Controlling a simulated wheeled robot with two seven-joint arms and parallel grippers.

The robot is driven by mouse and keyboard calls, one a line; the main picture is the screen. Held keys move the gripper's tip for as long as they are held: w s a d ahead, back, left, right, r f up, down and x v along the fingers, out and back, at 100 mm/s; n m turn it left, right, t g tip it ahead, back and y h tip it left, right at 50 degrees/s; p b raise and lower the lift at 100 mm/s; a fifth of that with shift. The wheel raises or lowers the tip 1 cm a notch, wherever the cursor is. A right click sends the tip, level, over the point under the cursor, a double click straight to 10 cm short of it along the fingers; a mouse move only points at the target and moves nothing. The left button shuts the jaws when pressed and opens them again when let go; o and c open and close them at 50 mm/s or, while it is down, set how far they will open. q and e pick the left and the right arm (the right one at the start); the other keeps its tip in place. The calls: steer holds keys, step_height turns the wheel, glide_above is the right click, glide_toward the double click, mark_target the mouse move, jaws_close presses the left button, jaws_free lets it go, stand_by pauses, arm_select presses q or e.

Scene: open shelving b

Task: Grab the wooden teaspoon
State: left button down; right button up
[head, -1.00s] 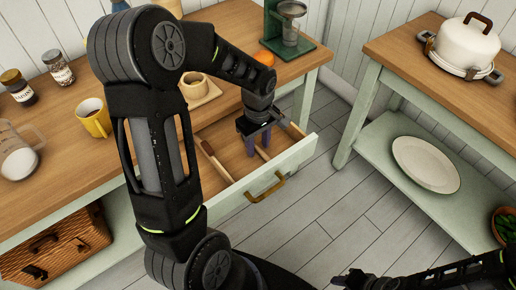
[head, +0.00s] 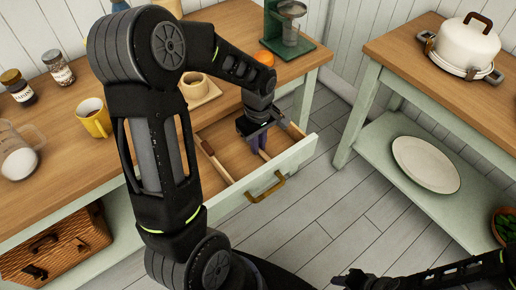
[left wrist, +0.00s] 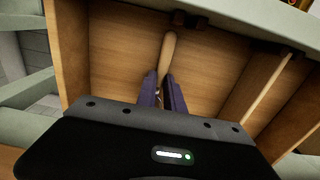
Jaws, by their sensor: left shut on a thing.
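The wooden teaspoon (left wrist: 169,52) lies in the open drawer (head: 281,168). In the left wrist view its pale, slim length runs away from me between the two purple fingers. My left gripper (head: 257,141) reaches down into the drawer and is shut on it; the gripper also shows in the left wrist view (left wrist: 165,92). The part of the teaspoon behind the fingers and gripper body is hidden. My right gripper (head: 353,280) is at the bottom edge of the head view, away from the drawer, and its jaws are not clear.
Another long wooden piece (left wrist: 268,86) lies to the right in the left wrist view. The drawer's front has a brass handle (head: 265,187). A cup (head: 193,84), a yellow mug (head: 94,119) and jars stand on the counter above. A plate (head: 426,164) lies on the right shelf.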

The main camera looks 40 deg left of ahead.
arm_select(q)
steer(key=shift+r, duration=0.1)
step_height(320, 180, up, 10)
steer(key=shift+p, duration=0.35)
stand_by(0.8)
